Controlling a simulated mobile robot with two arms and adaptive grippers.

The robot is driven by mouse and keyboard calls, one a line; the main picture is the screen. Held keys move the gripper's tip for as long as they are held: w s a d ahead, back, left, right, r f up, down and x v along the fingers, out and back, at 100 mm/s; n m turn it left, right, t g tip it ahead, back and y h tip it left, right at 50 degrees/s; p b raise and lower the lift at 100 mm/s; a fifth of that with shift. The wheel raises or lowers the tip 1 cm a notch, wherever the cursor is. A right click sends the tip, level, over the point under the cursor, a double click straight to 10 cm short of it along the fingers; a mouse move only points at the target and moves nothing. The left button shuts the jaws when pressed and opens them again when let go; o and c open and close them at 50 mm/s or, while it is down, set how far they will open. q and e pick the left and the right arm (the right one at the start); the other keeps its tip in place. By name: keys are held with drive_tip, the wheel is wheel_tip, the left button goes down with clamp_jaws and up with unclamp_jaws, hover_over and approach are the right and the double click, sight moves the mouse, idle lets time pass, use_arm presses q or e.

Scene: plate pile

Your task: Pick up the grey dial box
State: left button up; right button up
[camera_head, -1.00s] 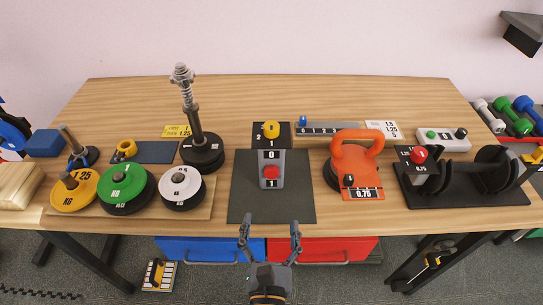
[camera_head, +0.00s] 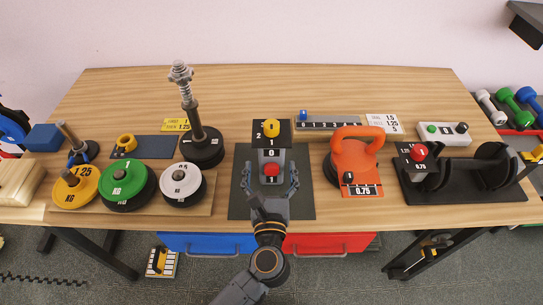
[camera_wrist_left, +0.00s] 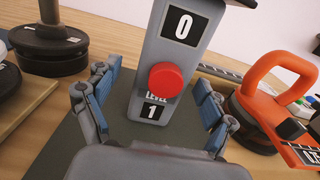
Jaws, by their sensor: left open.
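The grey dial box (camera_head: 271,160) stands on a dark mat at the table's front middle. Its face has a red knob and black labels reading 0 and 1. It also shows large in the left wrist view (camera_wrist_left: 178,55), slightly tilted in the picture. My left gripper (camera_head: 270,181) is open, with one finger on each side of the box's lower part. In the left wrist view, the gripper (camera_wrist_left: 155,98) shows a gap between each finger and the box. The box's lowest part is hidden behind my gripper. My right gripper is not in view.
An orange kettlebell-like weight (camera_head: 354,162) stands close on the right. A white weight disc (camera_head: 181,183) and a black post (camera_head: 203,147) stand on the left. The mat (camera_head: 240,205) is otherwise bare.

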use_arm(q)
drive_tip(key=w, duration=0.3)
drive_tip(key=shift+d+r+p, duration=0.1)
drive_tip(key=shift+d+p, duration=0.1)
drive_tip(key=shift+p, duration=0.1)
drive_tip(key=shift+w, duration=0.4)
drive_tip(key=shift+s, duration=0.1)
clamp_jaws()
